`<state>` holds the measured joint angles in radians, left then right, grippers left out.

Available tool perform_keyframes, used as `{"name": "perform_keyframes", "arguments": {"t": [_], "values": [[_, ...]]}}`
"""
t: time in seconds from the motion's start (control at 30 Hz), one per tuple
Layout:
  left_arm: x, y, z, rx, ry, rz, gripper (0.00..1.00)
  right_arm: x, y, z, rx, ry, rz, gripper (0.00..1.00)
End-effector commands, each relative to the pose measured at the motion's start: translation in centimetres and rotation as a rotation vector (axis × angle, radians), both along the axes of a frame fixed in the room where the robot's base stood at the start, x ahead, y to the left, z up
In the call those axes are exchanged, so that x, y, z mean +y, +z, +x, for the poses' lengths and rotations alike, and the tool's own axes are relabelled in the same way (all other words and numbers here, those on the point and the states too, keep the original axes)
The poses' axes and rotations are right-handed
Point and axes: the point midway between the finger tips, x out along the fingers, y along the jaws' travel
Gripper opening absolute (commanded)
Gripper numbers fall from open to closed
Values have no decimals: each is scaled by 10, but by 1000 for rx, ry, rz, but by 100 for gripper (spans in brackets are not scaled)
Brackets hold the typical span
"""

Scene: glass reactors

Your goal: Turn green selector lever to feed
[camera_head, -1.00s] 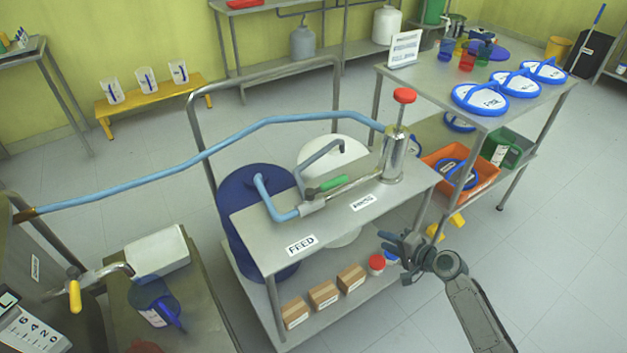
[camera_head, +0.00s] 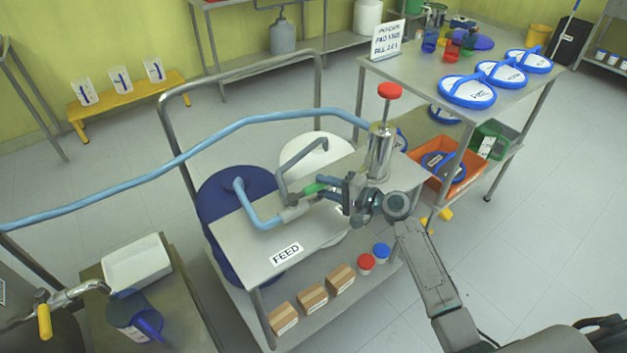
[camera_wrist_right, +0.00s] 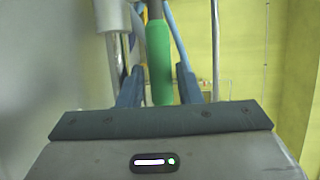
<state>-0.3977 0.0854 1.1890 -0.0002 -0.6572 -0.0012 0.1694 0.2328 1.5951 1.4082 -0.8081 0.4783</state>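The green selector lever (camera_head: 314,188) sits on the valve (camera_head: 292,210) on top of the steel cart, and its grip also shows in the right wrist view (camera_wrist_right: 159,62). The FEED label (camera_head: 286,254) lies on the cart top at the front left. The other label is mostly hidden behind my right gripper. My right gripper (camera_head: 335,192) is at the right end of the lever. In the wrist view its two blue fingers stand on either side of the green grip, with narrow gaps, so it looks open around it. My left gripper is out of view.
A steel pump with a red knob (camera_head: 390,90) stands close behind my right gripper. Blue pipe (camera_head: 180,158) runs across the cart. A shelf table (camera_head: 450,65) with lids is at the right.

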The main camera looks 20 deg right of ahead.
Motion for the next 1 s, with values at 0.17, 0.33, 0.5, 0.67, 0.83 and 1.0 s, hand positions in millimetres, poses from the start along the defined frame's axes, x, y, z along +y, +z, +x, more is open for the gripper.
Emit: {"name": "perform_keyframes", "arguments": {"t": [0.17,0.33,0.5,0.67,0.83,1.0], "values": [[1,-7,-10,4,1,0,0,18,-3,19,1,1,2,31],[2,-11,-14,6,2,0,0,26,-5,27,0,1,0,31],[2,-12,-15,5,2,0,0,27,-6,28,0,1,-1,31],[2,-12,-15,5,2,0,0,27,-6,28,0,1,-1,22],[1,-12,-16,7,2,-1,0,27,-6,28,0,1,-1,0],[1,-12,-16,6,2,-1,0,27,-6,29,1,-3,-1,0]]}}
